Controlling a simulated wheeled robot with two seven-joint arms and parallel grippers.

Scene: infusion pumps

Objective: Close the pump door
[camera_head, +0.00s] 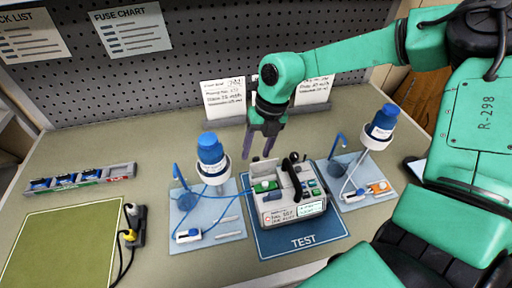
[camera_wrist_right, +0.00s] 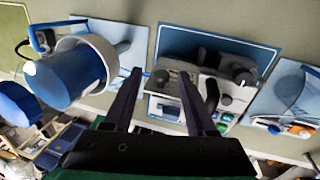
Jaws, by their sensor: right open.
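The pump (camera_head: 290,211) stands on the blue TEST mat (camera_head: 280,243) in the head view, with a dark handle on top. A pale panel (camera_head: 264,168) stands up at its left rear beside a green part and looks like the open door. My right gripper (camera_head: 258,156) is open and empty, pointing down behind and above the pump's left side. In the right wrist view, the open fingers (camera_wrist_right: 161,72) point toward the pump (camera_wrist_right: 208,92); I cannot tell the door clearly there. My left gripper is not in view.
Blue-capped bottles stand on both sides of the pump, the left one (camera_head: 211,158) and the right one (camera_head: 382,122), over pale blue mats with tubing. A grey parts tray (camera_head: 118,172) and a green mat (camera_head: 62,245) lie left. A pegboard (camera_head: 200,60) closes the back.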

